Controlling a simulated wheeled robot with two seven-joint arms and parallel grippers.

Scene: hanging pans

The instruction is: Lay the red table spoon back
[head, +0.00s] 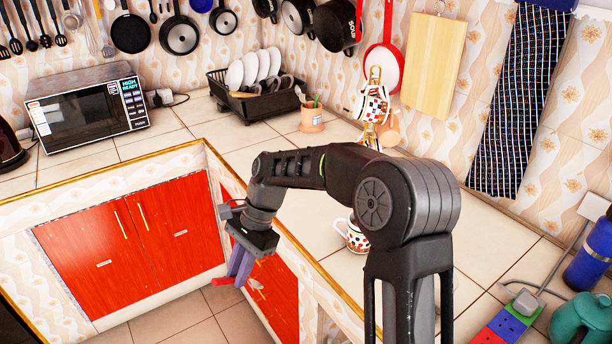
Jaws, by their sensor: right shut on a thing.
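My right arm reaches over the counter from the lower right. My right gripper (240,278) hangs low in front of the red cabinet doors, pointing down, with bluish-purple fingers. It is shut on a small red thing (222,281) that sticks out to the left at the fingertips. This looks like part of the red table spoon, but too little shows to be sure of its shape. The rest of it is hidden by the fingers. My left gripper is not in view.
The counter edge (318,262) runs close to my right arm. A patterned mug (355,238) stands behind the arm. A dish rack (248,104), a microwave (86,114) and a pot with utensils (312,118) stand along the back. Pans hang above. Floor tiles at lower left are clear.

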